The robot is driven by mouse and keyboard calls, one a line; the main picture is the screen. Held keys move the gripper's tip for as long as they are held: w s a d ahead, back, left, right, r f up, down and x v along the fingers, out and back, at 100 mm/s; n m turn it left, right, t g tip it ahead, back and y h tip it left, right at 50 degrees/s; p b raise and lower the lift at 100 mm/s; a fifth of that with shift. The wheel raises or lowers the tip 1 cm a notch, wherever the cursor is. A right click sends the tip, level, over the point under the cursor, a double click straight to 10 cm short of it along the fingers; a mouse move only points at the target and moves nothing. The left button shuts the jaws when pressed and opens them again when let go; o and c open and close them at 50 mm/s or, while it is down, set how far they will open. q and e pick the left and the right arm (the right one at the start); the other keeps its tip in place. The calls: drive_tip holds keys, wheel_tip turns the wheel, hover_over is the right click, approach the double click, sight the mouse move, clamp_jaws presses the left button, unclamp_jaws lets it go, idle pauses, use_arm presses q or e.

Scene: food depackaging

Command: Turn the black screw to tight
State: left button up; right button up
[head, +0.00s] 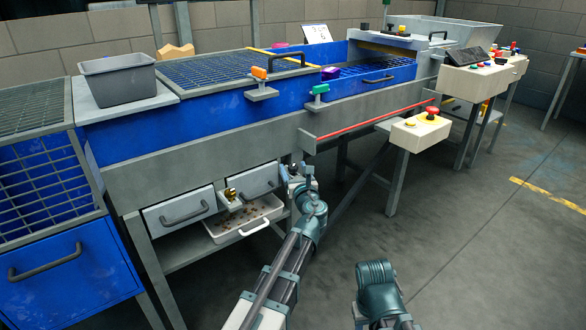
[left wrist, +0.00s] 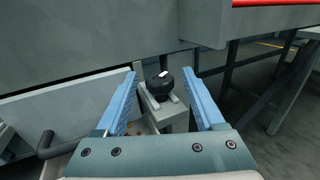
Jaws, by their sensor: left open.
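The black screw (left wrist: 159,86) has a round dark knob with a small white mark. It sits on a small grey bracket (left wrist: 174,118) on the machine's side, in the left wrist view. My left gripper (left wrist: 161,75) is open, with its two blue fingers on either side of the knob and visible gaps to it. In the head view my left gripper (head: 300,174) is at the machine's lower front, beside the right drawer. The screw is hard to make out there. My right gripper does not show; only part of my right arm is at the bottom.
Two grey drawers (head: 181,210) with dark handles are left of my left gripper. A white tray (head: 246,225) with brown bits stands below them. A brass-coloured knob (head: 231,193) is between the drawers. The floor at right is clear.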

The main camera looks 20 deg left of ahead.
use_arm(q)
drive_tip(key=shift+w+a, duration=0.3)
drive_tip(key=shift+w, duration=0.1)
clamp_jaws()
